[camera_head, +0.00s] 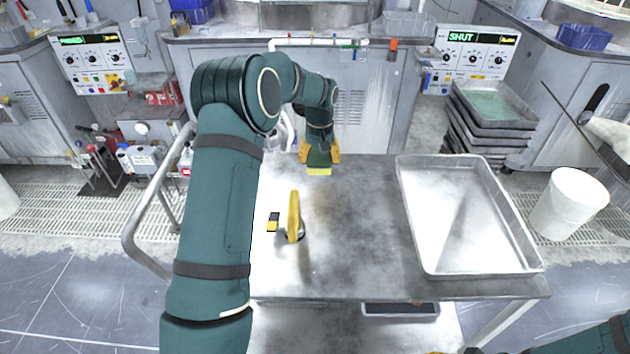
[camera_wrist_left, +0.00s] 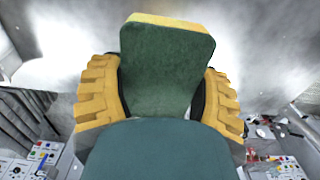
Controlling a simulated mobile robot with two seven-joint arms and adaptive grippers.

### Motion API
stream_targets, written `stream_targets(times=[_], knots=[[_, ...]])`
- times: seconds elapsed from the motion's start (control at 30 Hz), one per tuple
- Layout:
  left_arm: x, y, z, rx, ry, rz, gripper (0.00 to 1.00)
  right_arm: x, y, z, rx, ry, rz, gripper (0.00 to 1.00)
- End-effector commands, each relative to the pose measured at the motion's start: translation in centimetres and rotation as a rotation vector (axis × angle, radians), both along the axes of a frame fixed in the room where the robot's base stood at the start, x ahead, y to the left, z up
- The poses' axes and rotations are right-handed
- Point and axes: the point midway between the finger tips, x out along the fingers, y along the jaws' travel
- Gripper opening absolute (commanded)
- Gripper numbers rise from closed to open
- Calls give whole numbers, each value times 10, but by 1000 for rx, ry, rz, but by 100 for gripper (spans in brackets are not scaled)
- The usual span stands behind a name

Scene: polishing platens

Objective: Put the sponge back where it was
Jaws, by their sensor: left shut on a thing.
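The sponge (camera_head: 318,171) is a green block with a yellow face. My left gripper (camera_head: 320,155) is shut on it near the far edge of the metal table (camera_head: 350,225). In the left wrist view the sponge (camera_wrist_left: 165,65) stands between the two yellow fingers of the gripper (camera_wrist_left: 160,95), its yellow edge facing away. I cannot tell whether the sponge touches the table. My right arm shows only at the bottom right corner, and its gripper is at most a sliver at the bottom edge.
A yellow-handled tool (camera_head: 294,215) stands on the table beside a small black and yellow item (camera_head: 273,221). A large shallow metal tray (camera_head: 408,205) covers the table's right side. A white bucket (camera_head: 568,205) stands right of the table. The table's middle is clear.

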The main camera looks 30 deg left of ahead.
Motion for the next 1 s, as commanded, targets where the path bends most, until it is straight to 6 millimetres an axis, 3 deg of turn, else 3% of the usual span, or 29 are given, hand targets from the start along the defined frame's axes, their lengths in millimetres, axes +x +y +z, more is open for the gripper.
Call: stream_targets(times=[0.1,0.27,0.53,0.97,1.0], knots=[[0,0,-22,0,2,0,26,1,0,-6,0,-3,-1,34],[0,0,-34,0,0,0,26,2,0,-8,0,-4,-1,34],[0,0,-74,-1,1,-1,26,3,0,-18,-1,-9,-2,34],[0,0,-80,0,0,-1,26,4,-1,-19,-1,-10,-3,34],[0,0,-80,1,-1,-1,79,4,0,-19,-1,-10,-3,34]])
